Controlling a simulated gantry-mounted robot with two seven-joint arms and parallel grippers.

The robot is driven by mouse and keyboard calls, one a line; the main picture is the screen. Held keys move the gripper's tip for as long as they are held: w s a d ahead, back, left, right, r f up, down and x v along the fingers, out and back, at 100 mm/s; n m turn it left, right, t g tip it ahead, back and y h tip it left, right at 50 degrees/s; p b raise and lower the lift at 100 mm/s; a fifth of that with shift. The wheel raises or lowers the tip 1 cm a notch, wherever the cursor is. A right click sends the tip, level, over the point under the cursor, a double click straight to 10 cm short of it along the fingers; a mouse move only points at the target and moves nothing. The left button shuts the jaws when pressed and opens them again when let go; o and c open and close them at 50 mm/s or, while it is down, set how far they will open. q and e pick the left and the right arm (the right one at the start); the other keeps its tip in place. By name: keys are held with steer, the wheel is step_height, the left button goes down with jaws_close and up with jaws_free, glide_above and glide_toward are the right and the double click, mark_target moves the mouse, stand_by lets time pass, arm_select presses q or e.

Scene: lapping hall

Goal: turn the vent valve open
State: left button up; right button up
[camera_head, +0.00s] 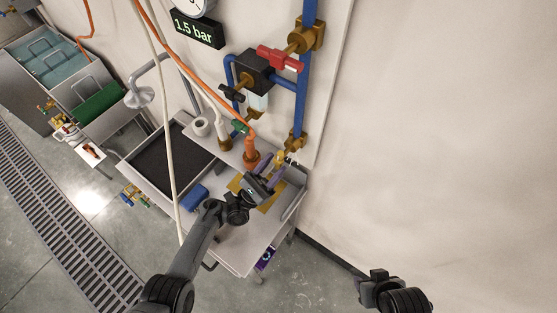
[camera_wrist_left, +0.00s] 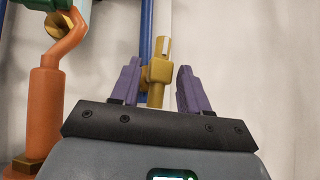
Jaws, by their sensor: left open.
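A small brass valve (camera_head: 280,158) stands near the wall end of the bench, below the blue pipe. No label shows which valve is the vent valve. My left gripper (camera_head: 271,168) is at this brass valve with its purple fingers spread. In the left wrist view, the brass body (camera_wrist_left: 157,72) with a pale upright bar (camera_wrist_left: 166,30) shows between the two fingertips (camera_wrist_left: 158,80). The fingers stand apart from it on both sides; I cannot tell the depth. Part of my right arm shows at the lower right of the head view, without its fingers.
A red-handled valve (camera_head: 278,58) and a black handle (camera_head: 232,94) sit above on blue pipes (camera_head: 304,90). An orange fitting (camera_head: 251,152) with a green handle (camera_head: 240,127) stands left of my gripper. A display (camera_head: 196,29) reads 1.5 bar. A blue object (camera_head: 194,197) lies on the bench.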

arm_select(q)
steer(key=b+v, duration=0.2)
steer(key=v, duration=0.5)
steer(key=shift+f, duration=0.15)
steer(key=shift+s, duration=0.1)
